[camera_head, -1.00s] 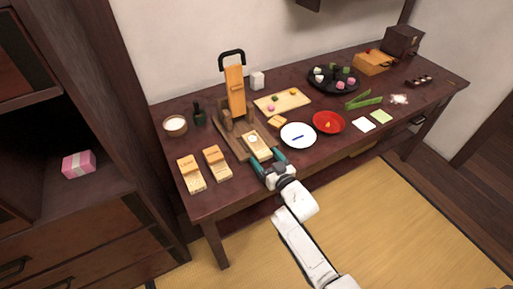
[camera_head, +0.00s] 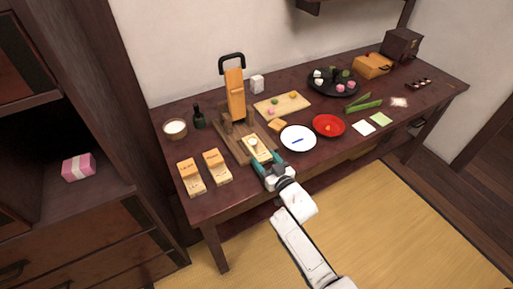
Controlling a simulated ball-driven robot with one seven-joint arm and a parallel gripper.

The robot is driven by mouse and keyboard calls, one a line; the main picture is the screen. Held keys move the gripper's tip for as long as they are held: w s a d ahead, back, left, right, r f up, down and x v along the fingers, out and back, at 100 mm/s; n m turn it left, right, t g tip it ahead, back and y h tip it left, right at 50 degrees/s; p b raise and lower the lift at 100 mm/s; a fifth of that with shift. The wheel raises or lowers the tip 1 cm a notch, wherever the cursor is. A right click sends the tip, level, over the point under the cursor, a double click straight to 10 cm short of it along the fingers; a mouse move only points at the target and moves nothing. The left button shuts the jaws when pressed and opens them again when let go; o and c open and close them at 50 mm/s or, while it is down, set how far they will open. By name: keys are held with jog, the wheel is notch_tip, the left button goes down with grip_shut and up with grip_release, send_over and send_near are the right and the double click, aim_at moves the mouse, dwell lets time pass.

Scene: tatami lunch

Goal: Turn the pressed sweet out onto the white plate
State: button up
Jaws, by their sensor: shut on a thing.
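My gripper (camera_head: 269,160), with teal fingers, is at the table's front edge, shut on the near end of a pale wooden mould (camera_head: 257,151). A whitish round shape, perhaps the pressed sweet (camera_head: 253,142), shows on the mould's top. The mould lies at the front of the wooden press (camera_head: 230,144); whether it touches the press base is too small to tell. The press's orange lever (camera_head: 235,94) with a black handle stands upright.
Two more wooden moulds (camera_head: 191,177) (camera_head: 217,167) lie to the left. A red plate (camera_head: 328,133) is right of the white one. A small orange block (camera_head: 277,125) lies behind the white plate. A board with sweets (camera_head: 282,112) stands farther back.

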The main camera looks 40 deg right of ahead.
jog(key=shift+r+p, duration=1.75)
jog(key=shift+r, duration=0.25)
jog(key=shift+d, duration=0.1)
